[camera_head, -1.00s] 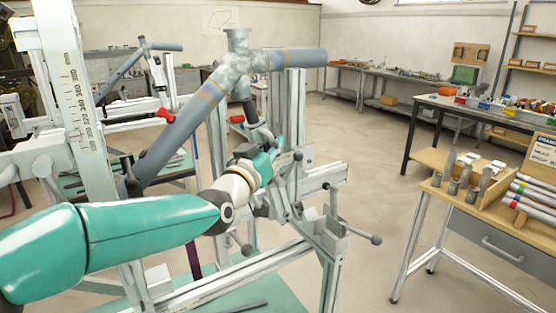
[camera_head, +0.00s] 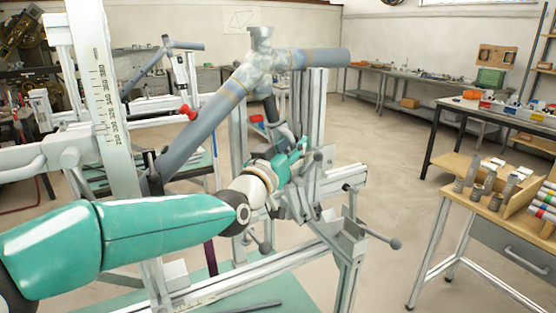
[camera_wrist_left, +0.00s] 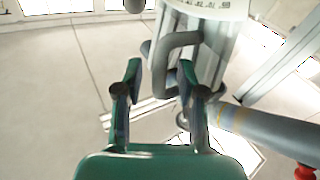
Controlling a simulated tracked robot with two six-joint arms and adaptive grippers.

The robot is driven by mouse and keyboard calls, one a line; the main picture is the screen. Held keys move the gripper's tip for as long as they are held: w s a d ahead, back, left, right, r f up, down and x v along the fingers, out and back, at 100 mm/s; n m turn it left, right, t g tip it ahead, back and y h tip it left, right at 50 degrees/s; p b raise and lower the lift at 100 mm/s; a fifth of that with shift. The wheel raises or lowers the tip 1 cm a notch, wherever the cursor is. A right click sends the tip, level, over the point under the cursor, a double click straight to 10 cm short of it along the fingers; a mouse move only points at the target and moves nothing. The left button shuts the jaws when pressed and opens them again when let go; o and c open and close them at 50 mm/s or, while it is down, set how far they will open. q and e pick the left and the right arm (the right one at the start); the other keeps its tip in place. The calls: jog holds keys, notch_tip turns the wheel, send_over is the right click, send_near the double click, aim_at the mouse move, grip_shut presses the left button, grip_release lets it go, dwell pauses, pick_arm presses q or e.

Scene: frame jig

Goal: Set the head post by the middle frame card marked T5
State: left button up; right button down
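The frame jig's upright metal head post (camera_head: 316,110) stands right of centre in the head view, behind a grey frame tube with a mottled lug (camera_head: 261,45). A white post with a printed number scale (camera_head: 106,105) stands at the left; its numbers are too small to read surely. My left gripper (camera_head: 298,150) is at the head post, beside its clamp parts. In the left wrist view its two fingers (camera_wrist_left: 158,78) are apart, with a bent grey handle (camera_wrist_left: 176,42) just beyond them; I cannot tell whether they touch it. No card marked T5 is legible. My right gripper is out of view.
A ball-ended lever (camera_head: 394,243) sticks out right of the jig. A red-handled clamp (camera_head: 189,112) sits by the slanting tube. A wooden-topped bench (camera_head: 460,192) with metal pieces stands at the right. A frame outline (camera_head: 240,19) is on the back wall. Floor between jig and bench is clear.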

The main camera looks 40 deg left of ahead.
pick_arm(q)
jog(key=v, duration=1.1)
jog(key=shift+f, duration=0.2)
jog(key=shift+s, duration=0.15)
